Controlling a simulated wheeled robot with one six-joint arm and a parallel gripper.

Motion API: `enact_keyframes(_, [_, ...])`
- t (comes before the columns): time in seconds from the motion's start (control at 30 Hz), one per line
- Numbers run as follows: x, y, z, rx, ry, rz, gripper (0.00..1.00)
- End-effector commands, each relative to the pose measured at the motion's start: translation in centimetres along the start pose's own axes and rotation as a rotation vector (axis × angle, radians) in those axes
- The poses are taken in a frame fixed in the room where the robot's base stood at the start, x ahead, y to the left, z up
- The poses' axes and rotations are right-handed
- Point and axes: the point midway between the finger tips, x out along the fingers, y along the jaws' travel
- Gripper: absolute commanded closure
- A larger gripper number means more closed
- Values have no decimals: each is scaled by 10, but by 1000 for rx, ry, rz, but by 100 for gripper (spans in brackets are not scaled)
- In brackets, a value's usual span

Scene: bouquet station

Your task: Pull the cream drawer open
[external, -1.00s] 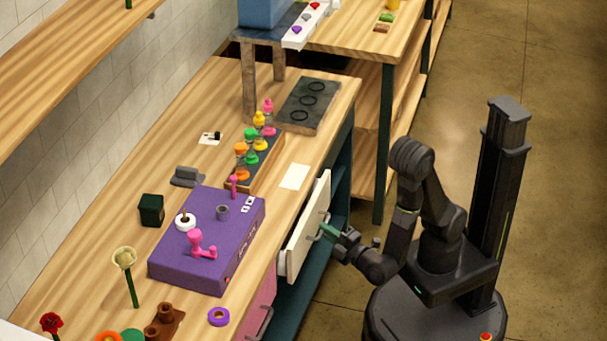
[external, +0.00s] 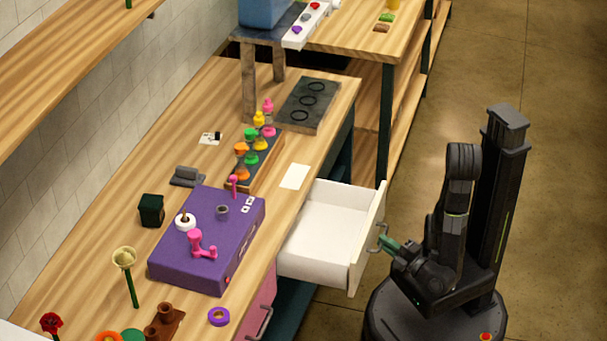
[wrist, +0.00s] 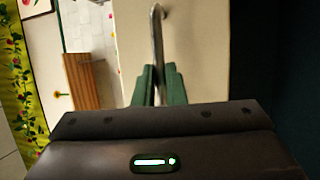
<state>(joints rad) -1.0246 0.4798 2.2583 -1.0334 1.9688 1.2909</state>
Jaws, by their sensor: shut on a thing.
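The cream drawer (external: 327,229) stands far out from the workbench in the external view, and its white inside looks empty. Its front panel (external: 369,241) faces my arm and carries a metal bar handle (external: 379,236). My gripper (external: 385,244) is shut on this handle, its green fingers at the outer face of the panel. In the wrist view the handle (wrist: 157,50) runs up from between the green fingers of my gripper (wrist: 158,88), with the cream panel (wrist: 196,45) behind it.
A pink drawer (external: 262,306) sits below the bench nearer the camera. A purple box (external: 208,240) with pink levers and a rack of coloured bottles (external: 255,157) stand on the worktop. Open floor (external: 500,60) lies to the right.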

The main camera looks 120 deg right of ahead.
Motion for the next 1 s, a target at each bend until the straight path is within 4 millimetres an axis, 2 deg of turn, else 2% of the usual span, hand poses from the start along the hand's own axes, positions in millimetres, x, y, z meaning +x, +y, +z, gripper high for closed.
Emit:
enact_keyframes(0.2, [-12, 1, 5, -1, 0, -2, 100])
enact_keyframes(0.63, [-14, 2, 5, -1, -1, -2, 100])
enact_keyframes(0.67, [-14, 2, 5, -1, -1, -2, 87])
enact_keyframes(0.77, [-14, 2, 5, 0, -1, -2, 68])
enact_keyframes(1.0, [-14, 2, 5, 0, -1, -1, 67])
